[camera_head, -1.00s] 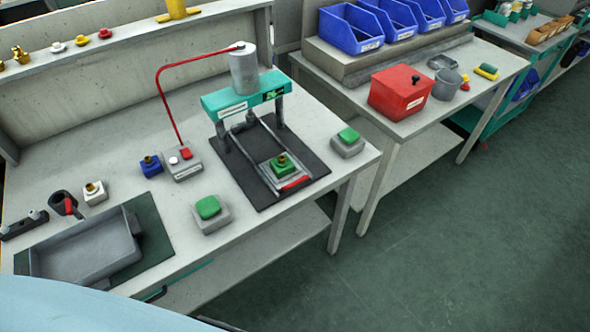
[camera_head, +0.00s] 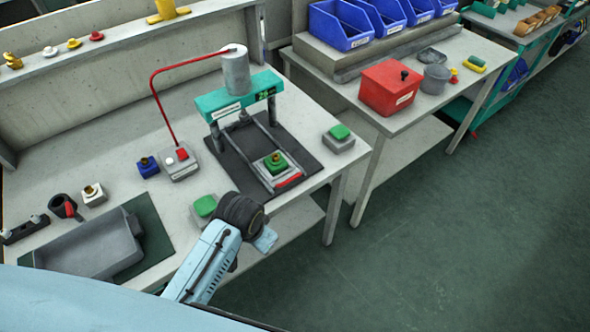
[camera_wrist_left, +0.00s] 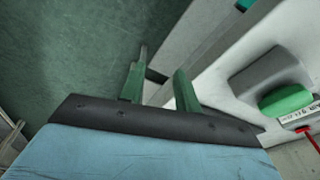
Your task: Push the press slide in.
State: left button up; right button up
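The press (camera_head: 238,97) has a teal crossbeam and a grey cylinder on top. Its slide (camera_head: 284,174) sits at the front end of two rails, out in front of the crossbeam. The slide carries a green block with a brass part (camera_head: 277,161) and has a red handle (camera_head: 289,181) at its front edge. My left gripper is low and in front of the table, left of and nearer than the handle; its fingers are hidden in the head view. In the left wrist view its green fingers (camera_wrist_left: 161,61) stand apart with nothing between them. My right gripper is not in view.
Green-topped button boxes stand left (camera_head: 205,205) and right (camera_head: 340,133) of the press; one shows in the wrist view (camera_wrist_left: 287,99). A grey tray (camera_head: 90,252) lies on the left. A red box (camera_head: 390,88) stands on the second table. The floor in front is clear.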

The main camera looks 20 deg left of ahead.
pick_arm(q)
jog(key=w+d+r+m, duration=0.2)
jog(key=w+d+r, duration=0.2)
jog(key=w+r, duration=0.55)
jog(key=m+g+y, duration=0.1)
jog(key=m+y, duration=0.1)
send_near(294, 176)
jog(key=b+x, duration=0.1)
jog(key=x, duration=0.6)
jog(key=shift+f+b, duration=0.35)
jog(key=shift+f, duration=0.05)
grip_shut()
jog(key=shift+a, duration=0.15)
